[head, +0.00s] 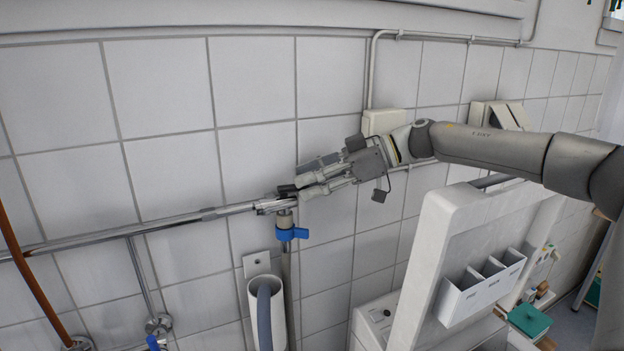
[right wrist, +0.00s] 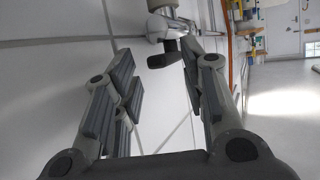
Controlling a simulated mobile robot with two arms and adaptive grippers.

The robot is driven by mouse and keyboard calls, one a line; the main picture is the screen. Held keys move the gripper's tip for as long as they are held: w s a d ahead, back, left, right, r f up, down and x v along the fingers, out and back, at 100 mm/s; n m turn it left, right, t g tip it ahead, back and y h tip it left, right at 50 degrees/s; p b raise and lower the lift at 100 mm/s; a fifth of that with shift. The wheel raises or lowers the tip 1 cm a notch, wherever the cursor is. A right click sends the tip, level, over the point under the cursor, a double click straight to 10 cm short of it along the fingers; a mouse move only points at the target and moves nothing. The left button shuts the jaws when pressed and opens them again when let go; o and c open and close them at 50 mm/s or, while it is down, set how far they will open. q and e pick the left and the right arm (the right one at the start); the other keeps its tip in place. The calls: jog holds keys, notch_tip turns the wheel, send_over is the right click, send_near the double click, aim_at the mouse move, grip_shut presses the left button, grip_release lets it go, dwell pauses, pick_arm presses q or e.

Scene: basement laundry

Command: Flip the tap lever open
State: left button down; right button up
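A blue lever-like handle (head: 291,234) sits on the vertical pipe just below the metal pipe joint. A black piece (head: 287,190) caps that joint; a dark piece on a pale pipe fitting (right wrist: 165,57) shows between the fingers in the right wrist view. I cannot tell for sure which of the two is the tap lever. My right gripper (head: 308,183) comes in from the right, its fingertips close to the black piece and above the blue handle. In the right wrist view its fingers (right wrist: 158,85) are spread with nothing gripped. Contact cannot be told. My left gripper is out of view.
A metal pipe (head: 140,229) runs along the tiled wall. A white tube with a grey hose (head: 265,300) stands below the joint. A white panel with a three-part holder (head: 478,285) stands at right, below my arm.

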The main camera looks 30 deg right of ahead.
jog(key=v, duration=1.2)
